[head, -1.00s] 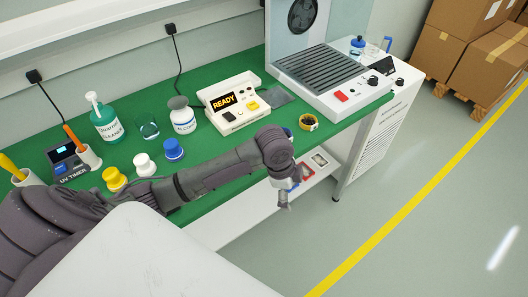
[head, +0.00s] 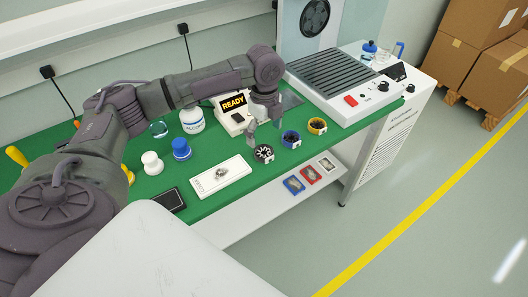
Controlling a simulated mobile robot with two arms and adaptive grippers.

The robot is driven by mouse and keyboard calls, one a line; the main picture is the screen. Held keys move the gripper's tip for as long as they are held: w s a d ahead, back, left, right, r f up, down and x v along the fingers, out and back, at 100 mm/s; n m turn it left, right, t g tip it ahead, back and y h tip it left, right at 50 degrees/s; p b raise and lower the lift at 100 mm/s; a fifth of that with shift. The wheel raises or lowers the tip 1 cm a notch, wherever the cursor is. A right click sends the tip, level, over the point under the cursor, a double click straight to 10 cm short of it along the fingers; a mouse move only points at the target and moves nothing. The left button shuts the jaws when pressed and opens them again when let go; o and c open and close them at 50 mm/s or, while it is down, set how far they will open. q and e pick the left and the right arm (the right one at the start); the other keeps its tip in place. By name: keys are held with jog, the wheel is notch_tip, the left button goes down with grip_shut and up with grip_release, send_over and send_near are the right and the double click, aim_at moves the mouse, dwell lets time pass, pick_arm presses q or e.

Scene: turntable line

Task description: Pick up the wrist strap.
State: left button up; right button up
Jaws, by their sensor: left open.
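I cannot tell from the picture which is meant by the wrist strap. My left gripper (head: 264,126) is open and empty, with its fingers pointing down. In the picture it is just behind the black and blue straps. Its height above the mat is hard to tell. My right gripper is not in view.
A white plate (head: 208,184) with a metal disc lies left of the straps. The READY tester (head: 232,121) is behind my gripper, partly hidden. A white grille machine (head: 340,112) is at right.

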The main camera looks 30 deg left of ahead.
aim_at(265, 151)
pick_arm(q)
notch_tip(265, 151, down, 8)
jog(key=shift+w+r+p, duration=0.1)
jog(key=shift+w+p, duration=0.05)
jog(key=shift+p, duration=0.5)
jog(key=c, duration=1.2)
jog(key=shift+r, duration=0.1)
